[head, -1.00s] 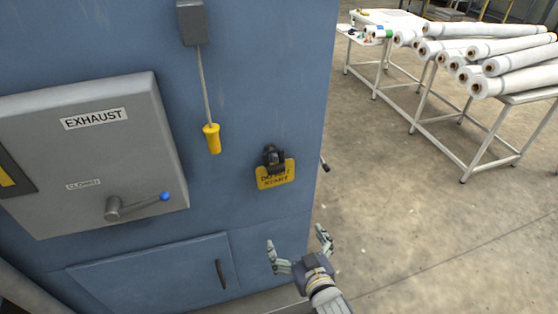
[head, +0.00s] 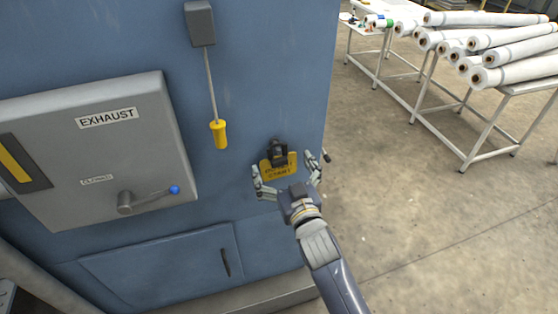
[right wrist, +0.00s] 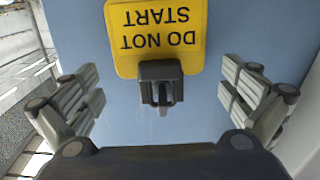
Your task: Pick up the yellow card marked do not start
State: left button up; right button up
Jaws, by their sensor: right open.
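The yellow card (head: 278,166) marked DO NOT START hangs from a black clip (head: 277,148) on the blue machine front, near its right edge. My right gripper (head: 290,177) is open and empty, just below and in front of the card, with one finger to each side of it. In the right wrist view the card (right wrist: 157,35) appears upside down at the top, with the black clip (right wrist: 160,85) below it between my open fingers. Neither finger visibly touches the card. My left gripper is not in view.
A grey EXHAUST box (head: 100,150) with a blue-tipped lever (head: 150,198) is at the left. A yellow pull handle (head: 219,134) hangs on a cord left of the card. White tables with rolls (head: 500,50) stand behind at right; the floor between is clear.

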jog(key=shift+x, duration=1.2)
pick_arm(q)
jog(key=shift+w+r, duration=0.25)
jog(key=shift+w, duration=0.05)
pick_arm(e)
jog(key=c, duration=0.9)
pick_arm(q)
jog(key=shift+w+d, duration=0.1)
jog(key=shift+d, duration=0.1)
pick_arm(e)
jog(key=shift+o, duration=0.2)
jog(key=shift+r, duration=0.5)
jog(key=shift+s+r, duration=0.2)
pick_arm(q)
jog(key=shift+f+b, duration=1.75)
pick_arm(e)
jog(key=v, duration=1.7)
jog(key=shift+s+d, duration=0.2)
jog(key=shift+s, duration=0.1)
